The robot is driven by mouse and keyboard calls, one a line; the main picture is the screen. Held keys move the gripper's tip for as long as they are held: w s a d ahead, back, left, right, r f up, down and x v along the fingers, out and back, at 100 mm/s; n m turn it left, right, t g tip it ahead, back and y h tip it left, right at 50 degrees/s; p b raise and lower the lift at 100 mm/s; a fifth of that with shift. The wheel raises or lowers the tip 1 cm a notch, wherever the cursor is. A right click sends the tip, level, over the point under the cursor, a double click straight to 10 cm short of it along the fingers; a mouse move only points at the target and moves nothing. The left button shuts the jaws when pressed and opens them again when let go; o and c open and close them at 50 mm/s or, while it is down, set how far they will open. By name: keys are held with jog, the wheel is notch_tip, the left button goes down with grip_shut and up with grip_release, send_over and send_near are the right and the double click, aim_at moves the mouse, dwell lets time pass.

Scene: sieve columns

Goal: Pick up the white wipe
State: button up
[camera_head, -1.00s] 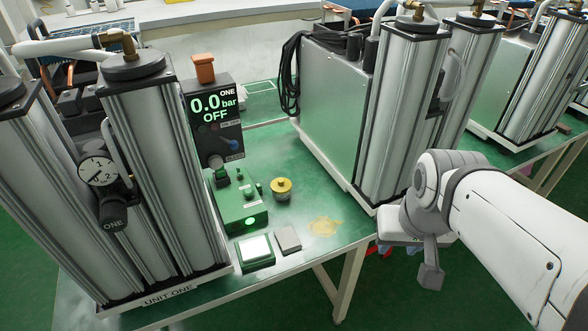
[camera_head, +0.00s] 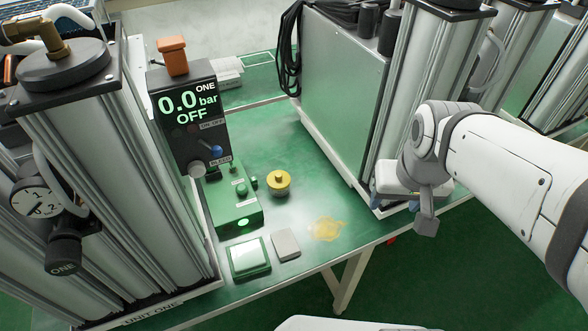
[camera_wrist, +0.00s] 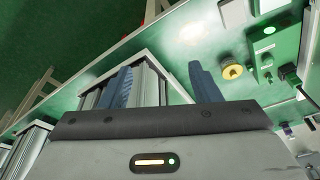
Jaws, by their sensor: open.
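The white wipe (camera_head: 249,255) appears to be the flat white square lying in a small green tray at the front of the green table, in the head view. It also shows at the top edge of the wrist view (camera_wrist: 269,5), partly cut off. My gripper (camera_wrist: 163,82) is open in the wrist view, its two blue-grey fingers apart, with no object visibly held between them. In the head view my arm is at the right, beside the metal columns, well to the right of the wipe and apart from it.
A grey pad (camera_head: 286,244) lies just right of the tray. A yellowish stain (camera_head: 326,229), a yellow-topped knob (camera_head: 279,182) and a green control box (camera_head: 236,205) are close by. Tall columns (camera_head: 115,170) stand at the left, and a metal cabinet (camera_head: 340,95) stands behind right.

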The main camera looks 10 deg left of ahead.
jog(key=shift+o, duration=1)
jog(key=w+a+f+n+b, duration=0.1)
jog(key=w+a+f+b, duration=0.1)
jog(key=a+f, duration=0.2)
jog(key=w+a+f+n+g+b, duration=0.1)
jog(key=w+a+f+b, duration=0.1)
jog(key=a+f, duration=0.3)
jog(key=shift+w+f+n, duration=0.3)
jog(key=shift+w+f, duration=0.4)
jog(key=shift+w, duration=0.1)
jog(key=n+g+b, duration=0.2)
jog(key=n+b, duration=0.1)
jog(key=b, duration=0.1)
send_near(286, 244)
jog(key=shift+w+d+f, duration=0.15)
jog(key=shift+f, duration=0.05)
jog(key=f, duration=0.7)
jog(key=shift+s+a+f+b, duration=0.1)
jog(key=shift+s+a+b, duration=0.2)
jog(key=shift+b, duration=0.05)
jog(key=shift+f, duration=0.5)
jog(key=shift+c, duration=0.5)
jog(key=c, duration=0.6)
